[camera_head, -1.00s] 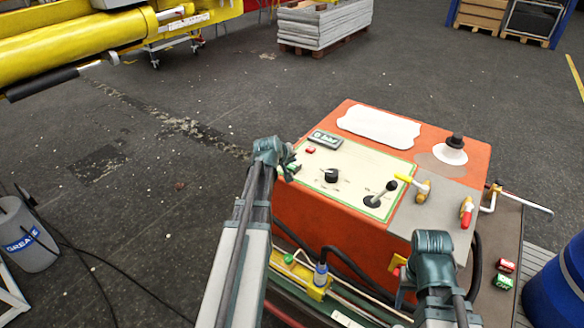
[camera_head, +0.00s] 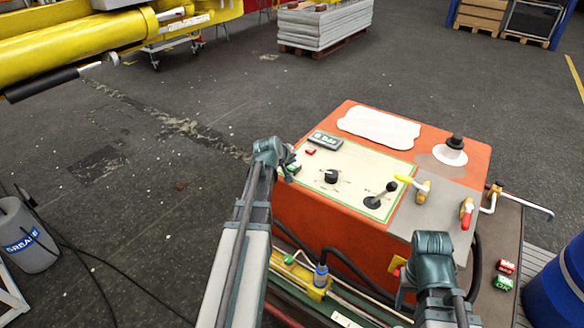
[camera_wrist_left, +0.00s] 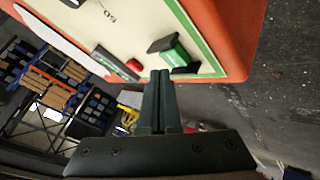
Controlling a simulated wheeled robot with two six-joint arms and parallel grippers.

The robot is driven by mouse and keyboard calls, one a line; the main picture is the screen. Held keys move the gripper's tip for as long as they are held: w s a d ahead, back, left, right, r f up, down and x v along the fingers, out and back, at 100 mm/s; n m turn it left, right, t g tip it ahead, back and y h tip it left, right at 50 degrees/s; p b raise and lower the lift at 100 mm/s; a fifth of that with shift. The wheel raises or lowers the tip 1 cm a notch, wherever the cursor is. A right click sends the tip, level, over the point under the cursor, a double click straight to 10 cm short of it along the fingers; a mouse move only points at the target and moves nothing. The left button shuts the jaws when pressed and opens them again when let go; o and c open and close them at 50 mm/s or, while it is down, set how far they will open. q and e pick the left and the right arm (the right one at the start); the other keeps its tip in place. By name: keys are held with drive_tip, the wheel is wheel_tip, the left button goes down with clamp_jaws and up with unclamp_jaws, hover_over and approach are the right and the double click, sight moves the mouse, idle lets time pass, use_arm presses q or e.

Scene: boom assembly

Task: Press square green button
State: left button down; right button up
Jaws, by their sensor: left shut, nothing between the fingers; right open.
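The square green button (camera_wrist_left: 175,55) shows in the left wrist view, on the cream panel near its green-edged corner. In the head view only a bit of green (camera_head: 297,168) shows beside my left gripper (camera_head: 289,160), which mostly hides it. My left gripper (camera_wrist_left: 161,74) is shut and empty, its tips right by the button in the left wrist view. I cannot tell whether they touch it. My right gripper (camera_head: 404,284) is open in front of the orange box, partly hidden by its own wrist.
The orange control box (camera_head: 322,212) bears a red button (camera_head: 311,151), a small display (camera_head: 325,139), a black knob (camera_head: 331,176), a black lever (camera_head: 381,195) and yellow (camera_head: 412,183) and red (camera_head: 466,214) valve handles. Hoses (camera_head: 345,265) run in front.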

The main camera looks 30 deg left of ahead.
sight(291, 169)
use_arm(q)
drive_tip(key=shift+f, duration=0.1)
idle(0.6)
drive_tip(key=shift+f+b, duration=0.3)
drive_tip(key=shift+b, duration=0.15)
drive_tip(key=shift+f+b, duration=0.5)
idle(0.5)
drive_tip(key=shift+r, duration=0.1)
idle(0.3)
drive_tip(key=shift+r+p, duration=0.85)
drive_tip(key=shift+p, duration=0.1)
wheel_tip(291, 169, up, 5)
drive_tip(key=p, duration=0.5)
